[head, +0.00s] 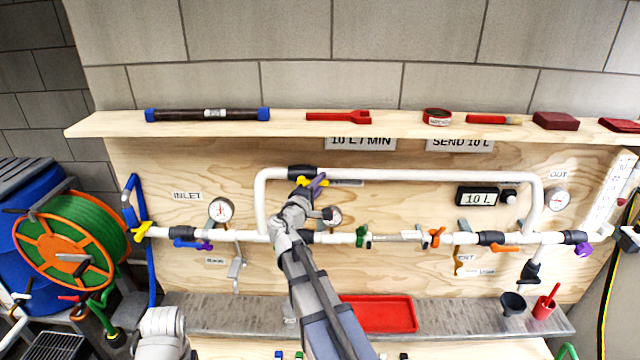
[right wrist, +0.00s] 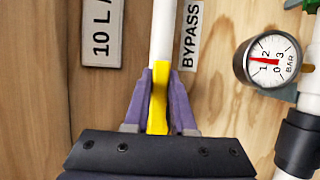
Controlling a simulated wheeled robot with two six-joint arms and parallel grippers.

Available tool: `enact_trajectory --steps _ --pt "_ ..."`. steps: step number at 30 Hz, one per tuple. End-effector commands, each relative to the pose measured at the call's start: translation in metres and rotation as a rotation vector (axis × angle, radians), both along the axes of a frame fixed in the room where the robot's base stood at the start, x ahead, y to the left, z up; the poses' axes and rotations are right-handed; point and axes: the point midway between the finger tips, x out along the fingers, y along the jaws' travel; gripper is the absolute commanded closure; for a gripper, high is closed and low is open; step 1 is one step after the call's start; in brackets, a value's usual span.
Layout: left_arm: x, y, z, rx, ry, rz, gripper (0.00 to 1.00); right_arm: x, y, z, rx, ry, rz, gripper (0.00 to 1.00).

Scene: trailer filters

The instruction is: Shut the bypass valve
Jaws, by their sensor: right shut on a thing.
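The bypass valve has a black body (head: 302,172) on the upper white pipe loop. Its yellow handle (head: 303,181) sits just below the body. In the right wrist view the yellow handle (right wrist: 158,95) lies roughly in line with the white pipe (right wrist: 163,35), beside the BYPASS label (right wrist: 190,36). My right gripper (head: 317,183) has its purple fingers on either side of the handle and is shut on it; it also shows in the right wrist view (right wrist: 159,98). The valve body is hidden in the wrist view. My left gripper is not in view; only a part of my left arm shows at the lower left.
A pressure gauge (right wrist: 270,60) is close to the right gripper. The lower pipe carries other handles: yellow (head: 141,230), purple (head: 205,246), green (head: 363,237) and orange (head: 437,237). A shelf (head: 400,125) with tools is above; a red tray (head: 380,313) lies below.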

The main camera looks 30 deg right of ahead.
Motion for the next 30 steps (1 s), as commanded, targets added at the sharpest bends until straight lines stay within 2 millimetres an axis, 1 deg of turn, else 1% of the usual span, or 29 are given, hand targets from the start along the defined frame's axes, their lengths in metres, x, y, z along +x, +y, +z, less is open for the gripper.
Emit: enact_trajectory --steps 23,30 --pt "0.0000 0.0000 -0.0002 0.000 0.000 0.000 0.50 -0.0004 0.0003 -0.0005 0.001 0.000 0.001 1.00" --pt "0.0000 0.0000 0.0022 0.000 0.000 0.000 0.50 -0.0004 0.0005 -0.0027 0.047 -0.027 0.001 1.00"
